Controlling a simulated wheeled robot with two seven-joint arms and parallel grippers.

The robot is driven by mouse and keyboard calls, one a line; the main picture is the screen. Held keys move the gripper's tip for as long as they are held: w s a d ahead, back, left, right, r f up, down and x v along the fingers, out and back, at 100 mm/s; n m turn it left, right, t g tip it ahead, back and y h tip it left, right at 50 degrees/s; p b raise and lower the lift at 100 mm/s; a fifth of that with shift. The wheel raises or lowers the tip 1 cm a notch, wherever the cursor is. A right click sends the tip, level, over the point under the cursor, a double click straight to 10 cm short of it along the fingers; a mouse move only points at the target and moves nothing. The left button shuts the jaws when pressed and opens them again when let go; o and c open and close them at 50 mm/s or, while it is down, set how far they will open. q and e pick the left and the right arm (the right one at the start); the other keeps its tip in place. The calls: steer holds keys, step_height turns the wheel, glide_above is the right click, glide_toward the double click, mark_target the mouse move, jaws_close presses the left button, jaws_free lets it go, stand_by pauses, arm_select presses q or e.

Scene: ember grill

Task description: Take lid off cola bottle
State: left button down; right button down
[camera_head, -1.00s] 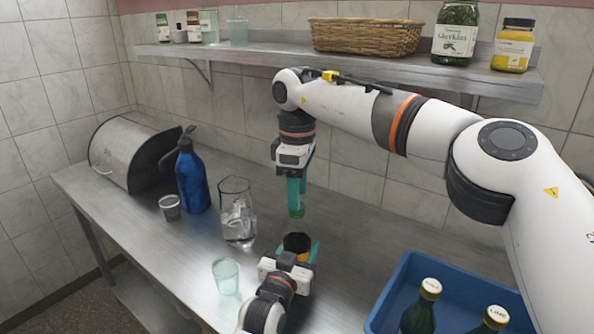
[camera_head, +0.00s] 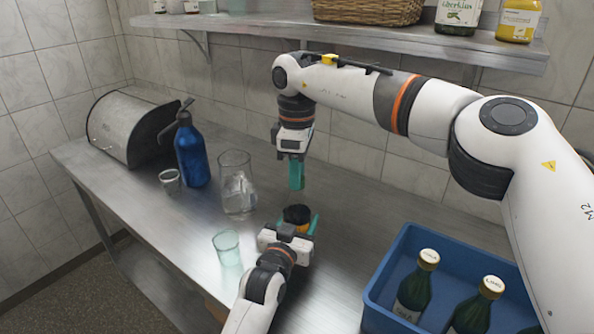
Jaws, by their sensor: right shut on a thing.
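An empty glass (camera_head: 227,248), a pitcher (camera_head: 236,187) and a blue siphon bottle (camera_head: 191,155) stand left on the counter. A shelf (camera_head: 440,43) runs along the wall above. Bare counter lies between.

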steer(key=n, duration=2.8)
steer(key=shift+r+n, duration=0.1)
steer(key=shift+n, duration=0.3)
steer(key=n, duration=0.4)
steer(key=shift+n, duration=0.4)
steer(key=n, duration=0.6)
steer(key=shift+n, duration=0.4)
steer(key=n, duration=0.6)
steer(key=shift+n, duration=0.4)
steer(key=n, duration=0.6)
steer(key=shift+n, duration=0.3)
